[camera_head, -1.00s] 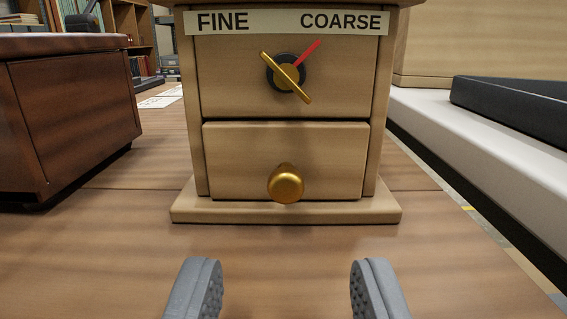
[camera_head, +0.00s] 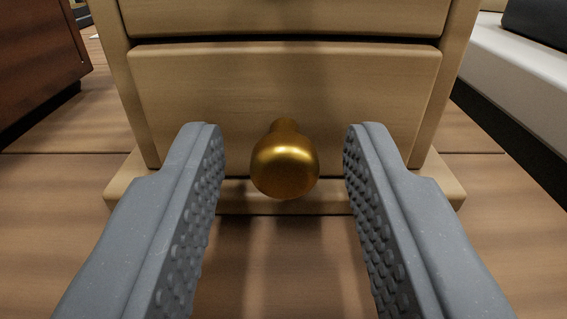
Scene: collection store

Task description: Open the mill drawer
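The mill (camera_head: 117,80) is a light wooden box on a wider base, straight ahead. Its drawer (camera_head: 210,95) is at the bottom and looks closed, its front roughly flush in the frame. A round brass knob (camera_head: 285,166) sticks out from the middle of the drawer front. My gripper (camera_head: 284,140) is open, with one grey studded finger on each side of the knob. There is a clear gap between the knob and both fingers, and neither touches it. The mill's upper part, with its dial, is out of view.
A dark reddish-brown wooden box (camera_head: 35,60) stands to the left of the mill. A pale ledge (camera_head: 520,80) with a dark object (camera_head: 541,30) on it runs along the right. The wooden tabletop (camera_head: 50,190) is bare beside the mill's base.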

